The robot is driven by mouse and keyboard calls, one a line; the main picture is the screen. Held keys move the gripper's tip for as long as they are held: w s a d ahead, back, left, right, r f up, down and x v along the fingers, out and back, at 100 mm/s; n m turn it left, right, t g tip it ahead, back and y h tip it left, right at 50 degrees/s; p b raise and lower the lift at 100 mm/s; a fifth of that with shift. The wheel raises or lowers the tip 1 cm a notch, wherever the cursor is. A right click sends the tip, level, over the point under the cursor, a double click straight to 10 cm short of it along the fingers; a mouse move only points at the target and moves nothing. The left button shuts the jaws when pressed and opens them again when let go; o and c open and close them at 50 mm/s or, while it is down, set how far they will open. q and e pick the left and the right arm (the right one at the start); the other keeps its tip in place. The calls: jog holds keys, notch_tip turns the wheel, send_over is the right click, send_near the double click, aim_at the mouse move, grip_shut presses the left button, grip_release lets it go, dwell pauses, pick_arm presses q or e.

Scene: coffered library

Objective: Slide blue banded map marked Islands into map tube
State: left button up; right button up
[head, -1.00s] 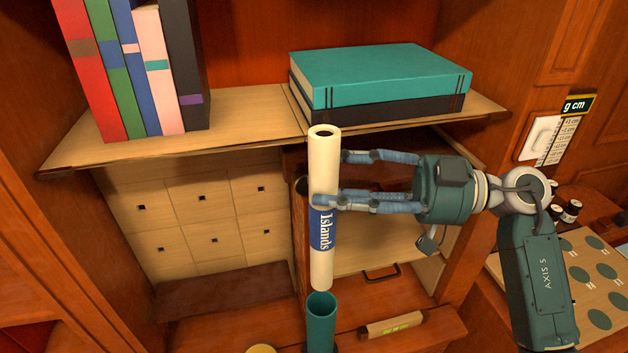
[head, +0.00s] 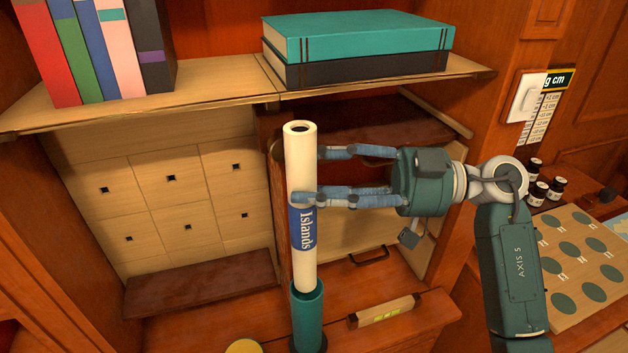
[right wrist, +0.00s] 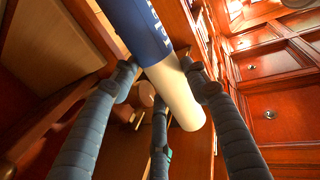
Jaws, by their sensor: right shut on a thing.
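The rolled map (head: 302,165) is cream with a blue band marked Islands and stands nearly upright in the head view. My right gripper (head: 308,178) is shut on it just above the lettering, coming in from the right. The teal map tube (head: 307,325) stands upright directly below. The map's lower end meets the tube's mouth and seems just within the rim; how deep is hard to tell. In the right wrist view the map (right wrist: 175,90) runs between my fingers, its plain cream end clear of them. The left gripper is not in view.
A shelf (head: 200,90) above holds upright books (head: 85,45) and a teal book (head: 355,38) lying on a dark one. Small drawers (head: 180,190) are behind at left. A round yellow thing (head: 244,346) is at left.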

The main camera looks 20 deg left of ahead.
aim_at(315, 210)
jog(key=shift+f, duration=0.5)
jog(key=shift+f+b, duration=0.55)
jog(key=shift+f, duration=1.75)
jog(key=shift+f+b, duration=1.15)
jog(key=shift+f, duration=3.5)
jog(key=o, duration=1.3)
jog(key=shift+d, duration=0.15)
jog(key=v, duration=1.2)
